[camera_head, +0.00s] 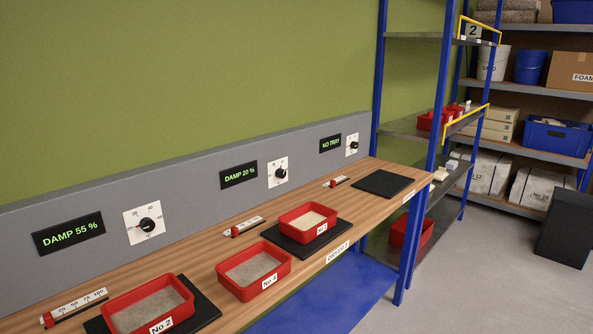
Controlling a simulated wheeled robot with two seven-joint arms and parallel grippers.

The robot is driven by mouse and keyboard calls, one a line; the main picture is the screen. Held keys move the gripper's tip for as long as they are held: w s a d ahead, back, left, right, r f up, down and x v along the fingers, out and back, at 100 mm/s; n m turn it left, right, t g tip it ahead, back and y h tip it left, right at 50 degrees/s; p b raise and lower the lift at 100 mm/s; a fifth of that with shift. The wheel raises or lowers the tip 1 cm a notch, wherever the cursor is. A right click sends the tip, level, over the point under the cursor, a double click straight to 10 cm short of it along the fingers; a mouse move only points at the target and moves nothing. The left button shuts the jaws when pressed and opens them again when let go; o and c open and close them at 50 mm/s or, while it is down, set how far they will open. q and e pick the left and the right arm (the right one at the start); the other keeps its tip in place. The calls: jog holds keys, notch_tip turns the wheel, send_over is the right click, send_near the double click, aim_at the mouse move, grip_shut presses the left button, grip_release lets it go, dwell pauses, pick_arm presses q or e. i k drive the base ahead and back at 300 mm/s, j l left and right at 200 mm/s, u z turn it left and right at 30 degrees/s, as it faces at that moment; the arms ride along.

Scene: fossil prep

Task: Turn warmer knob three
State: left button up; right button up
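Three black warmer knobs on white dial plates sit along the grey back panel (60,210). The near one (149,225) is by the DAMP 55 % display (68,233). The middle one (281,174) is by the DAMP 20 % display (238,174). The far one (354,146) is by the NO TRAY display (330,143). No number shows on the knobs, so which is three cannot be read. The far knob's scale is too small to read. Neither of my grippers is in view.
On the wooden bench, red tray No 2 (187,290) and another red tray (335,224) stand on black pads; red tray No 4 (286,269) sits between them. The far black pad (383,184) is empty. Blue shelving (449,90) stands beyond the bench.

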aim_at(280, 173)
jog(key=i+l+u, duration=0.1)
jog(key=l, duration=0.35)
jog(key=i+l+u, duration=0.1)
jog(key=i+l, duration=0.25)
jog(key=i+l+u, duration=0.15)
jog(key=l, duration=0.4)
jog(key=i+l+u, duration=0.1)
jog(key=l, duration=0.35)
jog(key=i+l+u, duration=0.1)
jog(key=i+l, duration=0.15)
jog(key=l, duration=0.25)
jog(key=i+l+u, duration=0.1)
jog(key=l, duration=0.4)
jog(key=i+l+u, duration=0.1)
jog(key=l, duration=0.45)
jog(key=i+l+u, duration=0.1)
jog(key=l, duration=0.4)
jog(key=i+l+u, duration=0.1)
jog(key=l, duration=1)
